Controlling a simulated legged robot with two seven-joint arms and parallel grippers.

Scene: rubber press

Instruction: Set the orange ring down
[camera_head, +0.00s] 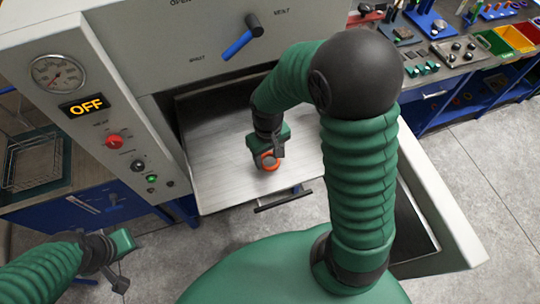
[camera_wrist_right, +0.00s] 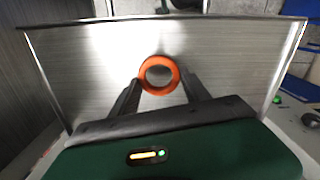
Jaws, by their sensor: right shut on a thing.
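The orange ring (camera_head: 268,160) is at the fingertips of my right gripper (camera_head: 268,153), over the bare metal plate (camera_head: 235,187) of the press. In the right wrist view the ring (camera_wrist_right: 159,75) sits between the two dark fingers (camera_wrist_right: 158,88), which are shut on it. I cannot tell whether the ring touches the plate or is just above it. My left gripper (camera_head: 119,262) is at the lower left, away from the press and with no object visible at it. Its fingers are too unclear to judge their opening.
The press's control panel (camera_head: 110,125) with gauge and OFF display stands left of the plate. A lever (camera_head: 241,38) is above the opening. A handle (camera_head: 283,200) is at the plate's front. A wire basket (camera_head: 38,160) is at left. The plate around the ring is clear.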

